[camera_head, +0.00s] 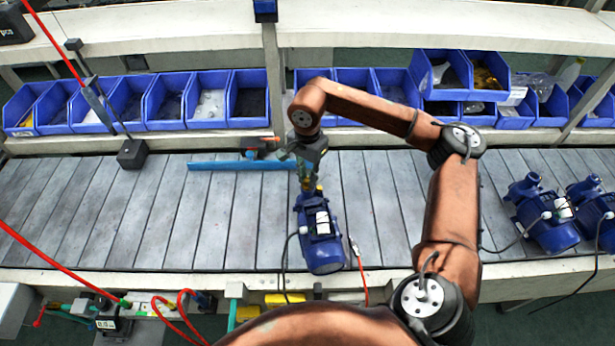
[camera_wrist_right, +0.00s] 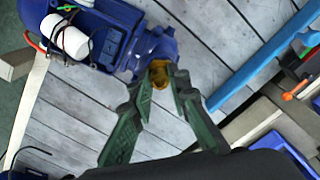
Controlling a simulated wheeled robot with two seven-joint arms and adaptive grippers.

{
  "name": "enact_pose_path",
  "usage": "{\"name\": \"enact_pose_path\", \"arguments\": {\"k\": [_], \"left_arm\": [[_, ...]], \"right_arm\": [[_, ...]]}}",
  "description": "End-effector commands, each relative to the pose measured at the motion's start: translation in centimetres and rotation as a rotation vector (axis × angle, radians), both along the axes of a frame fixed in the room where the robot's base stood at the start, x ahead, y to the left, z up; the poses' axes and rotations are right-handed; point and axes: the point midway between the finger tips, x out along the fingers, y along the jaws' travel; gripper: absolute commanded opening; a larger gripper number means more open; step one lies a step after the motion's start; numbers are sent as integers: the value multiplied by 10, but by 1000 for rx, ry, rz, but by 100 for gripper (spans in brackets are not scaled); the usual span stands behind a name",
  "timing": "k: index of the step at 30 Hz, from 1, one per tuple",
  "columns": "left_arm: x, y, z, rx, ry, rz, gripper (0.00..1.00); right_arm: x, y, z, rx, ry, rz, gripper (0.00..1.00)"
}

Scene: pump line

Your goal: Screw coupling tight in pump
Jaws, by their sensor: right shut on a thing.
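The blue pump (camera_head: 320,242) stands on the slatted bench in the middle, its motor end toward me. It also shows in the wrist view (camera_wrist_right: 92,35) at the upper left. The brass coupling (camera_wrist_right: 158,72) is at the pump's round blue port in the wrist view. How far it is threaded in cannot be told. My right gripper (camera_wrist_right: 164,76) is shut on the coupling, its green fingers on either side. In the head view my right gripper (camera_head: 307,172) is at the pump's far end and mostly hides the coupling. My left gripper is in neither view.
A blue bar (camera_head: 235,166) lies left of my right gripper, with an orange-handled tool (camera_head: 262,144) behind it. Blue bins (camera_head: 165,100) line the back. More blue pumps (camera_head: 545,222) stand at the right. A black box (camera_head: 131,154) stands at the left. The left bench is largely clear.

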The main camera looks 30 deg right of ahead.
Motion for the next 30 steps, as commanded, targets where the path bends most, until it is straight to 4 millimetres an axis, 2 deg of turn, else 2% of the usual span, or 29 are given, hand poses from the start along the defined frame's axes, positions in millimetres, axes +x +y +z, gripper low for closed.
{"name": "enact_pose_path", "arguments": {"k": [7,15,26,30], "left_arm": [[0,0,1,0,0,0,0],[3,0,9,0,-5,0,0],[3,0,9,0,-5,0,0],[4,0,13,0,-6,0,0]], "right_arm": [[0,0,0,0,0,-13,0],[0,0,1,1,0,-268,0],[0,0,0,1,0,-313,0],[0,0,1,1,0,-394,0]]}}
